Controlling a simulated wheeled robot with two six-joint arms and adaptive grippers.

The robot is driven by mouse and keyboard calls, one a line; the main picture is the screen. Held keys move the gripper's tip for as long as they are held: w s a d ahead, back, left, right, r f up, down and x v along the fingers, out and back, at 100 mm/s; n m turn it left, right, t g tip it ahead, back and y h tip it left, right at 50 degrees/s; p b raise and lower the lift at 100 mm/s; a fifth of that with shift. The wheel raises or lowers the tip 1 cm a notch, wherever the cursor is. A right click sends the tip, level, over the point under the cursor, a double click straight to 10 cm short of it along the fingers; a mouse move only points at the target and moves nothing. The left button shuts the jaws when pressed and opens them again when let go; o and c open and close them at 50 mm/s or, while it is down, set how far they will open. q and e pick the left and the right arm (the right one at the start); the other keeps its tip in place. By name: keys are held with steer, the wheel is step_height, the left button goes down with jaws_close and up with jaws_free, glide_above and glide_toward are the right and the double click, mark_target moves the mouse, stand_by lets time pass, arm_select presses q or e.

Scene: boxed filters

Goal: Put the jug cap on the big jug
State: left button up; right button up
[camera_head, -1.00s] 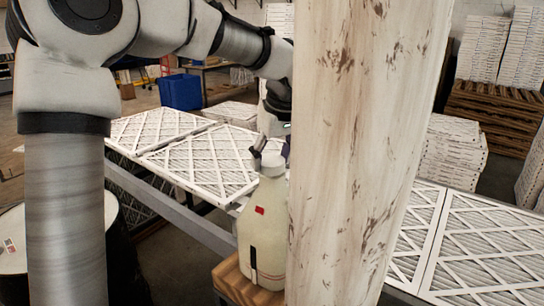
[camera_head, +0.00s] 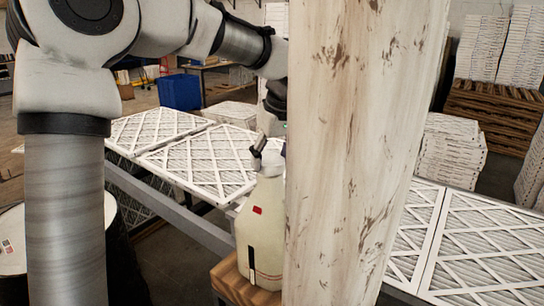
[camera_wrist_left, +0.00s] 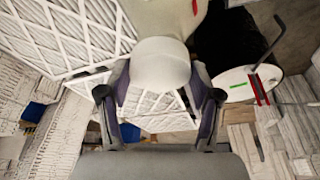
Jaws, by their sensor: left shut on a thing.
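The big jug (camera_head: 258,232) is cream-coloured with a small red mark and a dark vertical strip. It stands upright on a wooden block (camera_head: 228,280), its right edge hidden by a pale post. The white jug cap (camera_head: 273,161) is at the jug's top; it also shows in the left wrist view (camera_wrist_left: 161,62), between the fingers, with the jug body beyond it. My left gripper (camera_head: 268,153) is shut on the cap; its fingers show on both sides of it in the wrist view (camera_wrist_left: 160,88). I cannot tell whether the cap is seated on the neck. My right gripper is not in view.
A thick pale, scuffed post (camera_head: 355,170) stands close in front and blocks the middle. White lattice-faced filters (camera_head: 200,160) lie on a rail-edged table behind the jug. A white-topped drum (camera_head: 12,240) is at lower left. Stacked boxes (camera_head: 455,150) stand at right.

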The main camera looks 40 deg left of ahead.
arm_select(q)
steer(key=shift+f, duration=0.15)
steer(key=shift+f+b, duration=0.5)
steer(key=shift+b, duration=0.1)
steer(key=shift+s+f+b, duration=0.15)
steer(key=shift+f+b, duration=0.15)
steer(key=shift+f, duration=0.05)
steer(key=shift+c, duration=1.3)
steer(key=shift+f, duration=0.15)
steer(key=shift+f+b, duration=0.45)
steer(key=shift+b, duration=0.1)
steer(key=o, duration=1.1)
steer(key=shift+r, duration=0.1)
steer(key=shift+c, duration=0.2)
